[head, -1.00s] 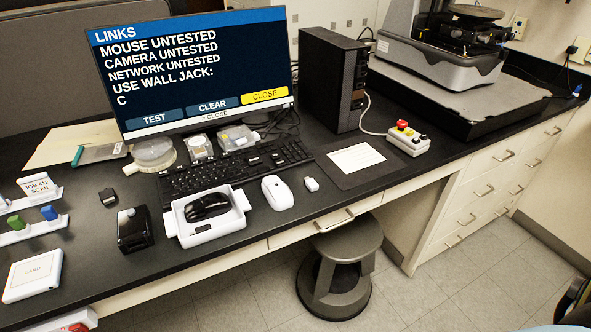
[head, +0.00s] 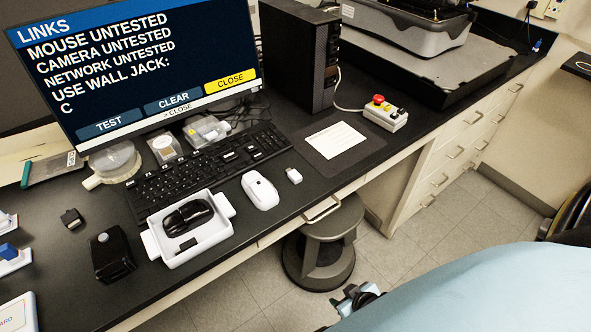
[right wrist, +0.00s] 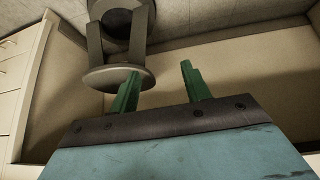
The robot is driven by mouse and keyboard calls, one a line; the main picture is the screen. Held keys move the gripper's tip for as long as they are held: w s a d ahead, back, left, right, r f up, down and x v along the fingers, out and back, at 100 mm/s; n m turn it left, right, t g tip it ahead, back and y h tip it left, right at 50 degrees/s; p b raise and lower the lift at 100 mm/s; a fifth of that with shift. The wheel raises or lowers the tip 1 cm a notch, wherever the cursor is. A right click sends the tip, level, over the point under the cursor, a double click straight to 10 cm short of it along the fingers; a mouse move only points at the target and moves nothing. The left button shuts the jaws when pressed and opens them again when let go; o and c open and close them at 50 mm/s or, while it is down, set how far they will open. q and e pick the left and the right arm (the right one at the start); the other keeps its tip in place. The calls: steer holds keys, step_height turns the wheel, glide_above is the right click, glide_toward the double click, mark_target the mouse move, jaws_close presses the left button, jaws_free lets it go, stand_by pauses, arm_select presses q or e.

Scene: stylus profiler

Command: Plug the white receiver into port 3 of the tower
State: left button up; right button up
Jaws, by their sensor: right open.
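The small white receiver (head: 294,175) lies on the dark bench top, just right of the white mouse (head: 260,190). The black tower (head: 301,57) stands upright at the back of the bench, right of the monitor; I cannot make out its numbered ports. My right gripper (head: 357,298) shows small at the bottom of the head view, beyond the bench's front edge and apart from the receiver. In the right wrist view its two green fingers (right wrist: 158,92) are spread with nothing between them. My left gripper is not in view.
A black mouse (head: 188,215) sits in a white tray (head: 215,237). A keyboard (head: 208,167) lies behind. A control box (head: 385,114) with a red button stands right of a white card (head: 332,139). A stool (head: 322,243) stands below the bench front.

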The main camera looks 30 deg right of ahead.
steer(key=w+d+r+t+p, duration=0.15)
steer(key=w+r, duration=0.35)
steer(key=r, duration=0.5)
steer(key=w+r+t+p, duration=0.1)
steer(key=w+r+t, duration=0.25)
steer(key=r, duration=0.55)
steer(key=t+y, duration=0.1)
steer(key=t, duration=0.1)
glide_toward(296, 176)
steer(key=x, duration=0.3)
steer(key=shift+w+r, duration=0.3)
steer(key=shift+f+x, duration=0.15)
steer(key=shift+x, duration=1.25)
steer(key=shift+f+x, duration=0.2)
steer(key=shift+x, duration=1.25)
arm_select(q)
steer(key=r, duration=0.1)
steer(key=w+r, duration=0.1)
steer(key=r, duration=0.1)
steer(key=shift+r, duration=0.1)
arm_select(e)
steer(key=shift+s, duration=0.2)
steer(key=shift+c, duration=0.5)
jaws_close()
